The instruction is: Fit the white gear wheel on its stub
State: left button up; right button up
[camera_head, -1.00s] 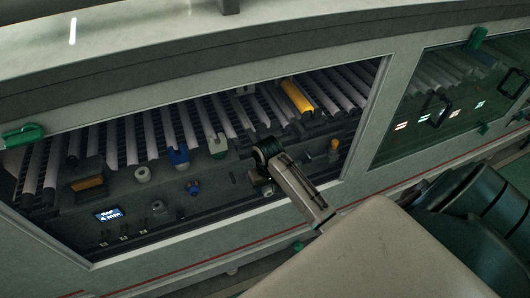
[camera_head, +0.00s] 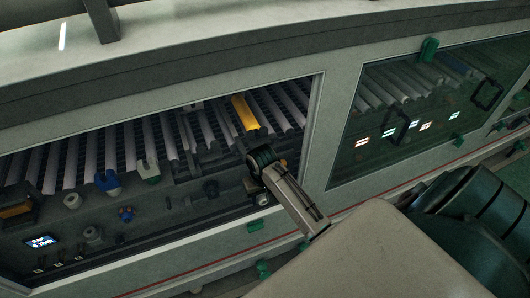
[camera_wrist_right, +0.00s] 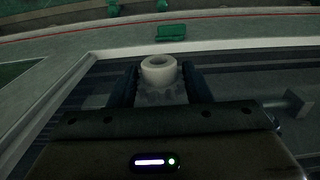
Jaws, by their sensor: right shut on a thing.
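A grey post with a square end (camera_wrist_right: 292,103) stands at the right in the wrist view, apart from the gear. My left gripper is not in view.
The open bay holds grey rollers (camera_head: 167,135), a yellow roller (camera_head: 245,113), a blue-and-white fitting (camera_head: 107,181), a green-and-white fitting (camera_head: 148,171) and a small display (camera_head: 42,242). The bay's frame (camera_head: 312,130) and a closed glass door (camera_head: 420,115) lie to the right.

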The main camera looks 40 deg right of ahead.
jog(key=shift+w+d, duration=0.1)
jog(key=shift+w, duration=0.45)
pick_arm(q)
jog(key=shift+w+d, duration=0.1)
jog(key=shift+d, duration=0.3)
pick_arm(e)
jog(key=w, duration=0.1)
jog(key=w+d, duration=0.1)
jog(key=w, duration=0.1)
jog(key=shift+w, duration=0.25)
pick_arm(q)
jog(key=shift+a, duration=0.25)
pick_arm(e)
jog(key=shift+w+d, duration=0.2)
jog(key=shift+w, duration=0.55)
jog(key=shift+w+d, duration=0.2)
jog(key=shift+w, duration=0.55)
jog(key=shift+w+d, duration=0.2)
jog(key=shift+w, duration=0.55)
